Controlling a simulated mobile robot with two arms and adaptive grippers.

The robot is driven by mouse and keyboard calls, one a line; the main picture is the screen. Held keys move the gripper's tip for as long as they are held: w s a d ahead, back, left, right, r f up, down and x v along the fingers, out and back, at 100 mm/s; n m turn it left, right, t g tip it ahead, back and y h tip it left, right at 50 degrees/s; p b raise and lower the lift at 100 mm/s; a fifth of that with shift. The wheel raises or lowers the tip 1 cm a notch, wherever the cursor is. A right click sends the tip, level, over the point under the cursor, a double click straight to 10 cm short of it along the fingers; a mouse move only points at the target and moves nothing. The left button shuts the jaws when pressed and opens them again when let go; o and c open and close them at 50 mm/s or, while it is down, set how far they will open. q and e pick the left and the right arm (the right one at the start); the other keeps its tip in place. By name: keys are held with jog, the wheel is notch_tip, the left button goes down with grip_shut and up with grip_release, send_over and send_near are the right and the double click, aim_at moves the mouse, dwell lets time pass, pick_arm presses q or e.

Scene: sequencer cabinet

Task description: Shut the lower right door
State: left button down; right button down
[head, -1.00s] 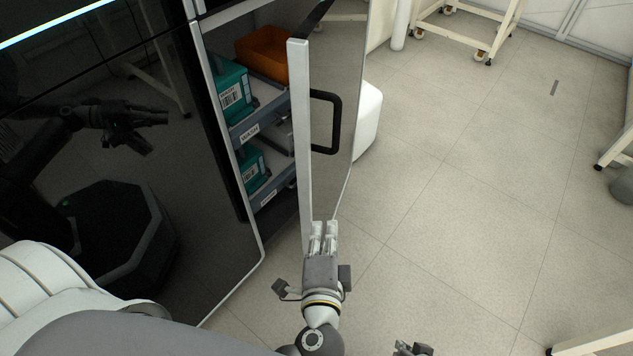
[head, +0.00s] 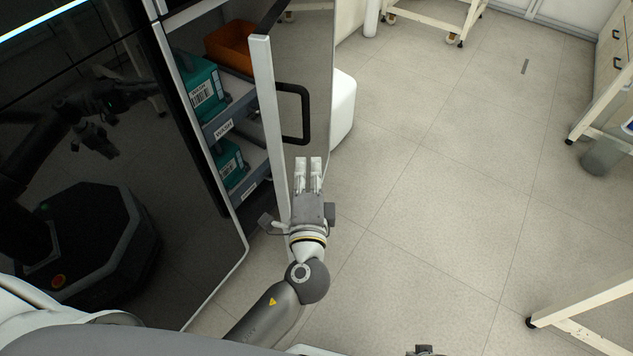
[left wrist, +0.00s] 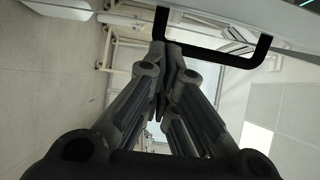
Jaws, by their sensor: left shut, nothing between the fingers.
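The lower right door (head: 267,110) of the cabinet stands open, its white edge facing me and its glossy outer face on the right. Its black bar handle (head: 305,113) is on that outer face; the handle also shows in the left wrist view (left wrist: 225,53). My left gripper (head: 308,162) is shut and empty, just right of the door's edge and below the handle in the picture. Its fingers (left wrist: 165,65) point toward the handle's side in the left wrist view; I cannot tell if they touch the door. Only a sliver of my right gripper (head: 425,350) shows at the bottom.
Inside the open cabinet are shelves with teal boxes (head: 203,88) and an orange bin (head: 229,46). A dark glossy cabinet panel (head: 90,160) is at left. A white rounded object (head: 343,105) stands behind the door. The floor at right is clear up to the white-framed tables (head: 585,325).

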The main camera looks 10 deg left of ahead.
pick_arm(q)
jog(key=shift+s+a, duration=0.1)
jog(key=shift+a, duration=1.05)
pick_arm(e)
jog(key=shift+s+f, duration=0.3)
jog(key=shift+f, duration=0.15)
